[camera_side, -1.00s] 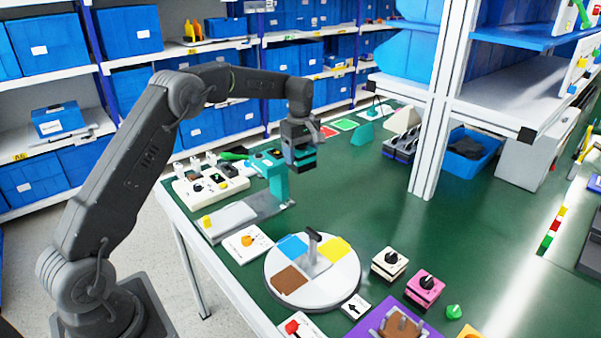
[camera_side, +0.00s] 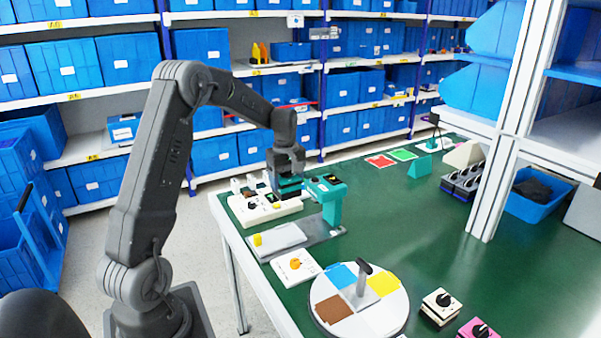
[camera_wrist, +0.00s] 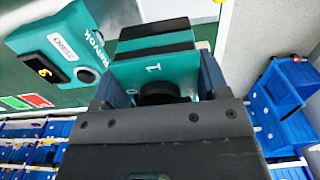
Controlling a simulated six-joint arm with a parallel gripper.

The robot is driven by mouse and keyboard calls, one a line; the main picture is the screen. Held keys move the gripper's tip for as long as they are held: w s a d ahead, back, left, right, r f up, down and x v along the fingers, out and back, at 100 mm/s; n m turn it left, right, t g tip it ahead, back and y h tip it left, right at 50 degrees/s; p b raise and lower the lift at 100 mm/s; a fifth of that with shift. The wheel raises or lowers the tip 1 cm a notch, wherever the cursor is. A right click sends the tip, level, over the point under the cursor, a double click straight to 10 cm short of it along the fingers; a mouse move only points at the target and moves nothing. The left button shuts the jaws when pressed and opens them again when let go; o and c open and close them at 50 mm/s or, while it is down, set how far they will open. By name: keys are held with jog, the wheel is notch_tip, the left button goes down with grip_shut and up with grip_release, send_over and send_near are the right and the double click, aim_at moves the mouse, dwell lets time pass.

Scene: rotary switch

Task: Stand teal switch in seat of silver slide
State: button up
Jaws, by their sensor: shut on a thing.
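My gripper (camera_side: 288,172) is shut on the teal switch (camera_side: 290,187) and holds it in the air left of the teal stand (camera_side: 332,208). In the wrist view the teal switch (camera_wrist: 188,75) sits between the fingers (camera_wrist: 160,92); it has "0" and "1" marks, a black round knob and black bands. The silver slide (camera_side: 285,236) lies on the near left of the green table, on a grey base with a yellow knob at its left end. I cannot make out its seat clearly. The gripper and switch are behind and above the slide.
A white panel with dials (camera_side: 265,212) lies under and behind the switch. The teal stand's head (camera_wrist: 65,45) is close beside it in the wrist view. A turntable (camera_side: 395,310) and a white box with an orange knob (camera_side: 296,266) are nearer. The table's middle right is clear.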

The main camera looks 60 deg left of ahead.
notch_tip(320, 180, down, 14)
jog(key=shift+f, duration=0.25)
dwell(0.6)
dwell(0.5)
jog(key=o, duration=1)
jog(key=shift+c, duration=0.2)
jog(key=shift+r, duration=0.1)
